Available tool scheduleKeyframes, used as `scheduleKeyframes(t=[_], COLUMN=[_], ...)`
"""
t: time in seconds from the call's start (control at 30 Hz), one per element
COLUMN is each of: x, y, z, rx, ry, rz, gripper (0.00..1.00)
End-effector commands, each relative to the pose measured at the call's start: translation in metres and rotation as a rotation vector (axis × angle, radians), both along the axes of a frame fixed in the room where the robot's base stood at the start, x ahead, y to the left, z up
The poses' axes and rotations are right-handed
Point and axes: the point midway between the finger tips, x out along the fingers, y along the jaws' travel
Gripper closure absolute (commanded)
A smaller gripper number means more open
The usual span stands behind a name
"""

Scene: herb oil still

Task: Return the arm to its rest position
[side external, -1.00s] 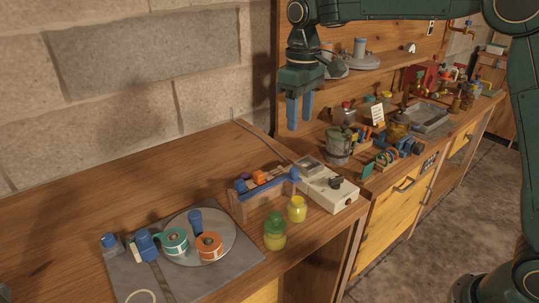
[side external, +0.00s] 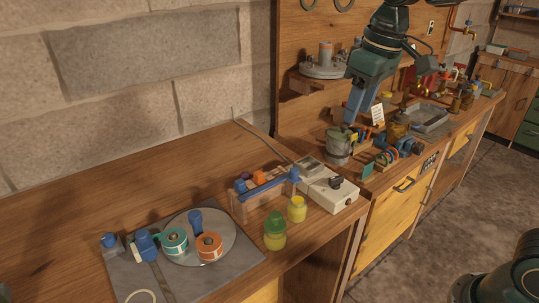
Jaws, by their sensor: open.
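My gripper (side external: 357,106) is dark green with blue fingers. In the side external view it hangs tilted at the upper right, its fingers pointing down and a little left. It is open, and I see nothing held between the fingers. My upper arm runs out of the top of the picture.
Behind my gripper a wooden shelf carries a grey round piece (side external: 323,66). A white card (side external: 378,115) and a grey tray (side external: 428,118) stand to the right. A white scale-like box (side external: 328,190), jars (side external: 275,234) and a round plate with tape rolls (side external: 186,222) are at left.

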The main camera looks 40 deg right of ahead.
Motion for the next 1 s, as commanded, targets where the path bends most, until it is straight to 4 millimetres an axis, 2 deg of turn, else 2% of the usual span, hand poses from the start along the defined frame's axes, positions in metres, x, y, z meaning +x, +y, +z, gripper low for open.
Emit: scheduleKeyframes(t=[0.03, 0.33, 0.7, 0.9, 1.0], x=[-0.012, -0.075, -0.146, -0.171, -0.177], y=[-0.003, -0.015, -0.026, -0.029, -0.029], z=[0.003, 0.0, -0.025, -0.041, -0.046], rx=[0.002, 0.015, 0.03, 0.035, 0.037], ry=[-0.02, -0.116, -0.233, -0.278, -0.292], rz=[-0.009, -0.06, -0.121, -0.144, -0.151], gripper=[0.57, 0.57, 0.57, 0.57, 0.57])
